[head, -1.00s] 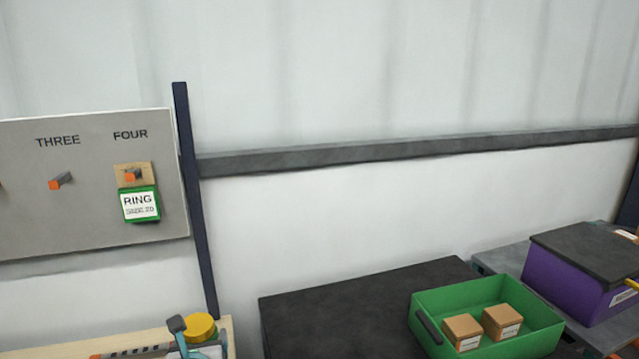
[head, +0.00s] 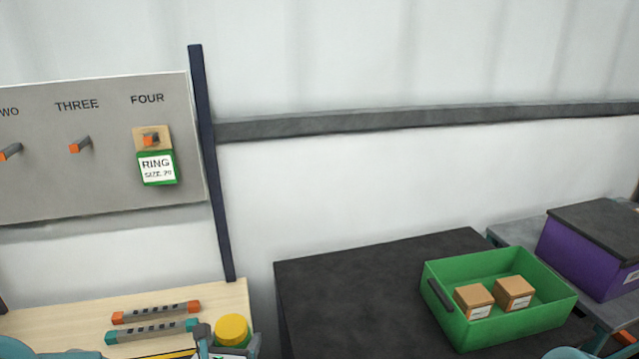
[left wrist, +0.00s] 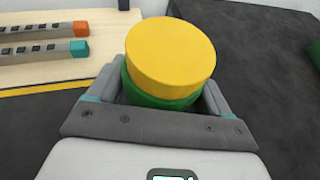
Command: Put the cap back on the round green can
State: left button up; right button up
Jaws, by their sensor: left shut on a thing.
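The round green can (left wrist: 160,99) is between the fingers of my left gripper (left wrist: 155,100) in the left wrist view, and the gripper is shut on it. A yellow cap (left wrist: 170,52) sits over the can's top and hides it. I cannot tell whether the cap is fully seated. In the head view the yellow cap (head: 232,330) shows at the bottom left between the fingers of my left gripper (head: 228,348). The can is mostly cut off there. My right gripper is not in view.
A pale wooden bench (head: 225,298) holds an orange-ended bar (head: 155,312) and a teal-ended bar (head: 150,331). A dark table (head: 345,280) carries a green crate (head: 510,325) with two small boxes. A purple box (head: 590,260) stands at right. A hook panel (head: 100,190) is at left.

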pick_arm(q)
jog(key=s+d+r, duration=0.1)
jog(key=d+r, duration=0.1)
jog(key=d, duration=0.7)
jog(key=s+d+r, duration=0.2)
jog(key=d+r, duration=0.1)
jog(key=d, duration=0.7)
jog(key=shift+s+d, duration=0.2)
jog(key=shift+d, duration=0.05)
